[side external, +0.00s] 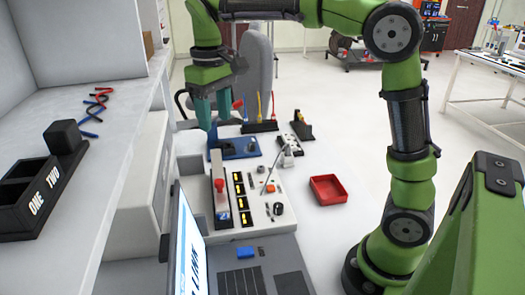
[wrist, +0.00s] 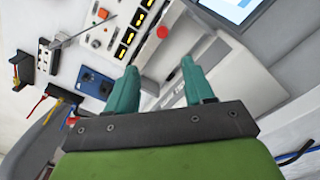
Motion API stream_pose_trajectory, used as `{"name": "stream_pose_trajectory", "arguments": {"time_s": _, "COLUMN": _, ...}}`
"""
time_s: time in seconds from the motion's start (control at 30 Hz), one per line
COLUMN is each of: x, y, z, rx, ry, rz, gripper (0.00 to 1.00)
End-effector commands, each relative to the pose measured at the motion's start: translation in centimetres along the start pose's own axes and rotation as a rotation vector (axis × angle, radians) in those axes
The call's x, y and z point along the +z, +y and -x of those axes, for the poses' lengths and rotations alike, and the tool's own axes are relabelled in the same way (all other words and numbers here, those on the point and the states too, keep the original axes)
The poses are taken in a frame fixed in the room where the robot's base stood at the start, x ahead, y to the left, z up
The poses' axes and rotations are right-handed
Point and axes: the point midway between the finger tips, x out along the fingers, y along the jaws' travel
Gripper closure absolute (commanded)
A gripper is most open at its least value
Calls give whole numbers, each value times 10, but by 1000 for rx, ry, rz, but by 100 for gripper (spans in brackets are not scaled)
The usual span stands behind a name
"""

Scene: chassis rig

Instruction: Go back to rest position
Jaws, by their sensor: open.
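My gripper (side external: 214,112) is open and empty, with its teal fingers pointing down above the back left of the workbench. The wrist view shows the two fingers of my gripper (wrist: 156,80) spread apart with nothing between them. In the side view they hang close to a blue plate (side external: 240,149) on the bench; I cannot tell the exact height gap. The blue plate (wrist: 96,83) lies to the left of the fingers in the wrist view. A grey panel with a red knob (side external: 219,185) stands in front; the knob (wrist: 162,32) also shows in the wrist view.
A white control panel (side external: 262,219) with switches and a laptop (side external: 199,253) sit nearer the camera. A red tray (side external: 328,190) lies to the right, with bare bench around it. Tool holders (side external: 260,127) stand behind. A shelf with a black bin (side external: 38,196) borders the left.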

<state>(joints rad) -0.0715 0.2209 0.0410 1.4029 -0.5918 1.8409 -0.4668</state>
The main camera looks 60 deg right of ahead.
Motion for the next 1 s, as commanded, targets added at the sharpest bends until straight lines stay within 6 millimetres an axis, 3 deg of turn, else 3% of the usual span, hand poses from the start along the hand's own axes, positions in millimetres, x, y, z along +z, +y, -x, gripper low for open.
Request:
{"name": "stream_pose_trajectory", "arguments": {"time_s": 0.43, "x": -5, "y": 1, "z": 1, "rx": 5, "ry": 23, "rz": -13, "gripper": 48}}
{"name": "stream_pose_trajectory", "arguments": {"time_s": 0.57, "x": 0, "y": 0, "z": -19, "rx": -8, "ry": 55, "rz": -35, "gripper": 48}}
{"name": "stream_pose_trajectory", "arguments": {"time_s": 0.77, "x": 46, "y": 2, "z": -29, "rx": -86, "ry": 207, "rz": -121, "gripper": 48}}
{"name": "stream_pose_trajectory", "arguments": {"time_s": 1.0, "x": 118, "y": 6, "z": -45, "rx": -212, "ry": 424, "rz": -270, "gripper": 48}}
